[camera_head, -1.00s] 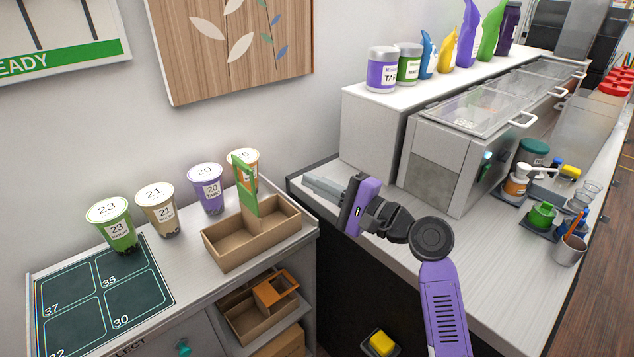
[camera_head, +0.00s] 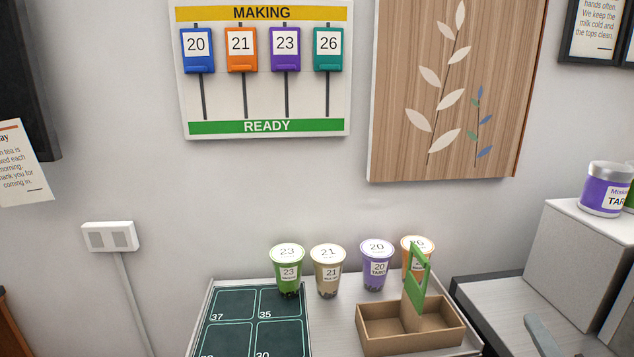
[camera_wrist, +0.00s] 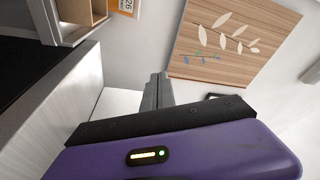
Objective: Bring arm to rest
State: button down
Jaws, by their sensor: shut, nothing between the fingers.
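My gripper (camera_wrist: 158,88) shows in the wrist view with its grey fingers together and nothing between them. Its purple body fills the lower part of that view. The fingers point toward the wall and the leaf picture (camera_wrist: 232,40), apart from both. In the head view only a grey piece of my gripper (camera_head: 541,336) shows at the bottom right, over the counter (camera_head: 490,300). The rest of my arm is outside the head view.
Several sealed cups, including a green one (camera_head: 289,272), stand behind a cardboard carrier (camera_head: 385,340) with a green handle. A dark numbered mat (camera_head: 237,315) lies to their left. A grey box-like unit (camera_head: 590,260) stands at the right. A MAKING/READY board (camera_head: 264,70) hangs above.

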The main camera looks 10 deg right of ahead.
jog(key=s+a+f+n+g+y, duration=0.1)
jog(key=s+a+f+n, duration=0.3)
jog(key=s+a, duration=0.3)
jog(key=s+a+f+n+g+y+b, duration=0.1)
jog(key=s+a+f+n, duration=0.3)
jog(key=s, duration=1.2)
jog(key=s+a+f+n+g+y, duration=0.1)
jog(key=s+a+f+n+g, duration=0.1)
jog(key=s+a+f+n, duration=0.2)
jog(key=s+a+n, duration=0.3)
jog(key=s+a, duration=0.3)
jog(key=s, duration=0.1)
jog(key=shift+s+f+y+b, duration=0.2)
jog(key=shift+s+y+b, duration=0.05)
jog(key=shift+y+b, duration=0.05)
